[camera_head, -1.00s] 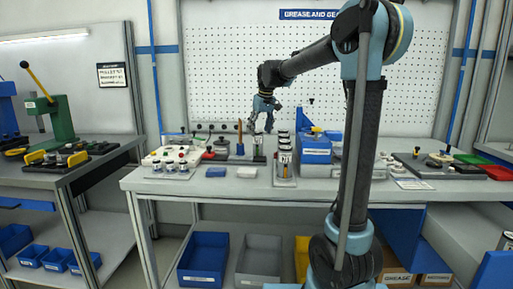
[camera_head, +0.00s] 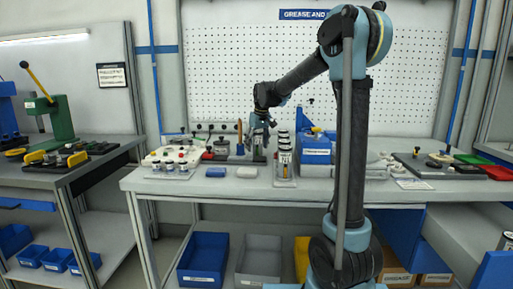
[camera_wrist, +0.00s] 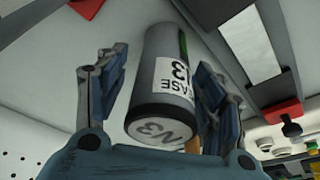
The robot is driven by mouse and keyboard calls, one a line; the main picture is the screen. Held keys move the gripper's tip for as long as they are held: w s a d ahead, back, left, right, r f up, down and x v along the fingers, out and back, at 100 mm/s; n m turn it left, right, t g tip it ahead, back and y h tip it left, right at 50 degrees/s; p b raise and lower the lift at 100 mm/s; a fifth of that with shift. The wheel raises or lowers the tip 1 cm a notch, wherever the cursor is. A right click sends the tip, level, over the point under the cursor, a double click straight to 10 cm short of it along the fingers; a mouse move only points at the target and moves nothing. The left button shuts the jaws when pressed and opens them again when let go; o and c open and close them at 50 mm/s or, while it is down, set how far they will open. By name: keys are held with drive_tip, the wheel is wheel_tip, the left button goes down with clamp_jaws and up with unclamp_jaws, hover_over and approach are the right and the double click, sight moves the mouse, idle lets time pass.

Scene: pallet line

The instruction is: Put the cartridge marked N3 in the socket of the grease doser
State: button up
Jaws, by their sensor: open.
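A grey cartridge (camera_wrist: 165,85) with a black rim, a green stripe and a white label fills the middle of the wrist view. Its near end and its label read N3. My gripper (camera_wrist: 158,82) is open, with one finger on each side of the cartridge; I cannot tell whether either finger touches it. In the head view my gripper (camera_head: 259,143) is low over the back of the middle bench, left of a stand of stacked cylinders (camera_head: 284,157). The cartridge is hard to make out there. I cannot make out the doser's socket.
A blue labelled unit (camera_head: 316,150) stands right of the cylinders. A white tray with small parts (camera_head: 172,158) is to the left. The front left bench top is clear.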

drive_tip(key=c, duration=1.4)
drive_tip(key=shift+r, duration=0.1)
